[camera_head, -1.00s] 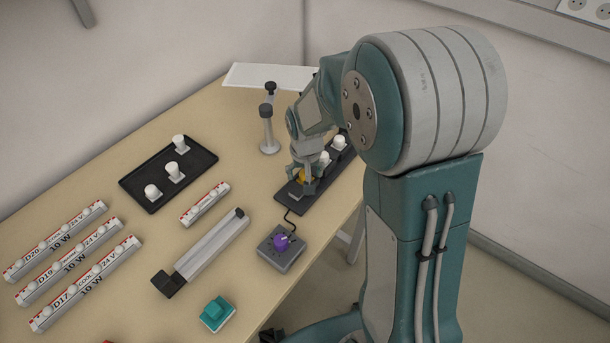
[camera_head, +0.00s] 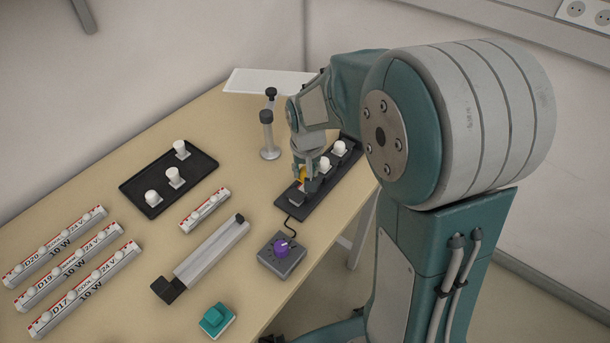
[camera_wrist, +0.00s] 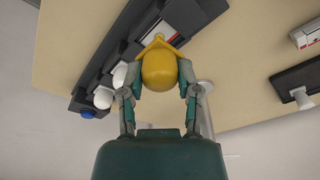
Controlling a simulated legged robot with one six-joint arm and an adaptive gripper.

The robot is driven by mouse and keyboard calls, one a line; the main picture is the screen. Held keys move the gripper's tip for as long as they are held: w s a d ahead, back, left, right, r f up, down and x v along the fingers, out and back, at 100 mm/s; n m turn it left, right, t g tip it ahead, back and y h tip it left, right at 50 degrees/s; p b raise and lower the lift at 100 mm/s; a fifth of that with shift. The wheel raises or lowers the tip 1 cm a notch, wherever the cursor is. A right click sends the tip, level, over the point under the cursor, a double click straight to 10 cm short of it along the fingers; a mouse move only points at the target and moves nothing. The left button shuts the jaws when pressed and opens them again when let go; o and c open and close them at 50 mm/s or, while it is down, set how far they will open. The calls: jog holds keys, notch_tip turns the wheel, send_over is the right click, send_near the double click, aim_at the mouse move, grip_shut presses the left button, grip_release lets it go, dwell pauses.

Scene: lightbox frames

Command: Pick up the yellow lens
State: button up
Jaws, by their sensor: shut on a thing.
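The yellow lens (camera_wrist: 159,68) is a rounded yellow dome with a wider angular yellow base. It sits between the two fingers of my gripper (camera_wrist: 158,88) in the wrist view. My gripper (camera_head: 305,178) is shut on the lens, and in the head view only a small yellow patch of the lens (camera_head: 303,174) shows between the fingers. They are over the near part of the dark strip holder (camera_head: 322,196). Whether the lens still touches the holder cannot be told. Two white lenses (camera_head: 325,164) (camera_head: 339,147) stand on the holder behind my gripper.
A black tray (camera_head: 137,186) with several white pieces lies at the left. A grey box with a purple knob (camera_head: 281,247) stands in front of the holder. Labelled light bars (camera_head: 60,247), a grey rail (camera_head: 212,250) and a grey post (camera_head: 268,135) stand nearby.

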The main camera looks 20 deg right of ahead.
jog(key=s+a+r, duration=0.2)
jog(key=s+r, duration=0.7)
jog(key=s, duration=0.4)
